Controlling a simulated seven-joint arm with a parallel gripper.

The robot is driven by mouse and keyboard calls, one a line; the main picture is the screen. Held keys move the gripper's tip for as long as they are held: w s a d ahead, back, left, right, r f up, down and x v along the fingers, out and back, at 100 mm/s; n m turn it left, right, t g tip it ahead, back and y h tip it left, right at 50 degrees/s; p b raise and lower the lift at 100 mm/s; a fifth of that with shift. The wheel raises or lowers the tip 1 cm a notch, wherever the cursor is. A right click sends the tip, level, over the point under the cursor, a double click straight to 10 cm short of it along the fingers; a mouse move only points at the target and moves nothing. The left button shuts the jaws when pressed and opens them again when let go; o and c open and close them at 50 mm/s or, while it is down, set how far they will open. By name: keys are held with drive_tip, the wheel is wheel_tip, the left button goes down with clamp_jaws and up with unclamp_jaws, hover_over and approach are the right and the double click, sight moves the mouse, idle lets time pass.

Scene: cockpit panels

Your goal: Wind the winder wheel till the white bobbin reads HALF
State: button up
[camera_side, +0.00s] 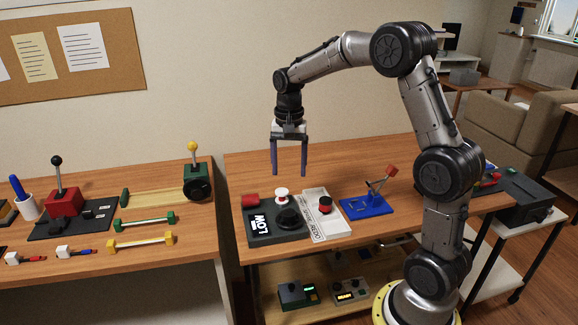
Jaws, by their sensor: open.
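The winder is a dark box (262,241) on the right-hand wooden table. A white bobbin (282,192) stands at its back edge. A black round wheel (290,218) sits in front of the bobbin. A display (261,226) on the box's left part shows white letters, turned from my view, that seem to read LOW. My gripper (289,174) points down, open and empty, in the air above the bobbin and wheel. It appears to touch nothing.
A pale printed panel (321,228) with a red-topped black knob (325,205) adjoins the winder's right. A blue stand with a red-ended lever (368,206) is further right. The table behind is clear. A second table (190,256) at left holds levers and bars.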

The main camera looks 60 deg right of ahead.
sight(290, 212)
idle(0.4)
wheel_tip(290, 212, down, 14)
drive_tip(key=n, duration=2)
drive_tip(key=shift+s+d+f+n, duration=0.1)
drive_tip(key=shift+s+f+n, duration=0.05)
drive_tip(key=shift+n, duration=0.15)
clamp_jaws()
